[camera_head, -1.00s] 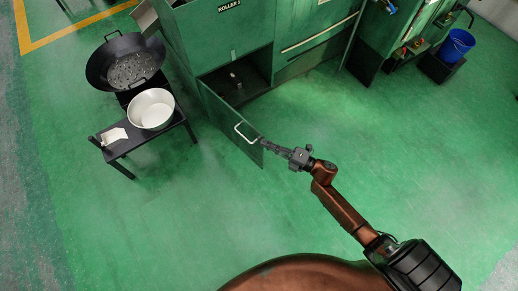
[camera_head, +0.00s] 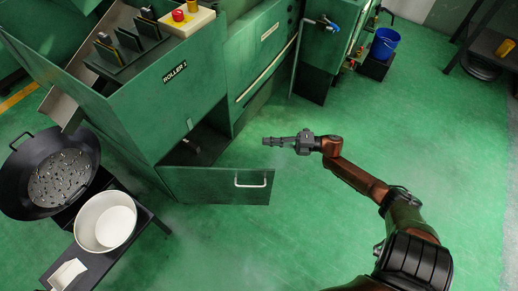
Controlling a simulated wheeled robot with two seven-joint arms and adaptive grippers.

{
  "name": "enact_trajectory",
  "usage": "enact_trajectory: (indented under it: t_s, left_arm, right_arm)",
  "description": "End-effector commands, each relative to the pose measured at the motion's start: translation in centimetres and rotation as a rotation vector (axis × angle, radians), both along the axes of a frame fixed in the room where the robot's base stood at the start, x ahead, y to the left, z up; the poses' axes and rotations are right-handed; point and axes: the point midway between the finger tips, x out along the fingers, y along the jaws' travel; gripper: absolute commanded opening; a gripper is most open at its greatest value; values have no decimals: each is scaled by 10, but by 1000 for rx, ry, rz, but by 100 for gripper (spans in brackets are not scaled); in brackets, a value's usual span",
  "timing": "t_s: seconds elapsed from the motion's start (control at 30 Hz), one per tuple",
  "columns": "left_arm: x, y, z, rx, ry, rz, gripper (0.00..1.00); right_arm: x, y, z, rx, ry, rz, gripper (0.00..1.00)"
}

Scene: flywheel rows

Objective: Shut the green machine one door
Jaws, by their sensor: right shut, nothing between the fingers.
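The green machine marked ROLLER 1 (camera_head: 190,115) stands at upper left in the head view. Its low green door (camera_head: 205,186) stands open, swung out from the cabinet, with a pale bar handle (camera_head: 252,184) near its free end. A dark opening (camera_head: 196,148) shows behind the door. My right gripper (camera_head: 265,141) is shut and empty. It appears above and slightly right of the door's free end in the picture, apart from the handle, pointing left toward the opening. My left gripper is not in view.
A black wok-like pan (camera_head: 22,190) with small metal parts and a white basin (camera_head: 84,235) stand at left on a dark stand. A blue bucket (camera_head: 384,44) sits at upper right. The green floor (camera_head: 300,215) right of the door is clear.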

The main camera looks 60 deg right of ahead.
Motion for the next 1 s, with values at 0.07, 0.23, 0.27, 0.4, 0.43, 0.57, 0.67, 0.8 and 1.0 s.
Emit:
enact_trajectory:
  t_s: [0.07,0.23,0.27,0.4,0.43,0.57,0.67,0.8,1.0]
  left_arm:
    - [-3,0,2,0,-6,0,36]
    - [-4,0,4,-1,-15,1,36]
    - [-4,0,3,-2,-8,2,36]
    - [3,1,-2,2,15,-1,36]
    - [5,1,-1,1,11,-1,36]
    - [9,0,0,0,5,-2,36]
    - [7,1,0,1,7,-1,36]
    - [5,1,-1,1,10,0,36]
    - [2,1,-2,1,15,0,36]
  right_arm:
    - [-9,-4,6,1,-10,-7,0]
    - [-18,-11,9,1,-16,-18,0]
    - [-17,-11,8,1,-13,-18,0]
    - [-9,-10,0,1,2,-16,0]
    - [-8,-9,-1,1,4,-16,0]
    - [-5,-8,-4,0,9,-15,0]
    - [-3,-7,-5,1,10,-13,0]
    - [-3,-7,-6,0,12,-13,0]
    - [-3,-7,-6,0,12,-13,0]
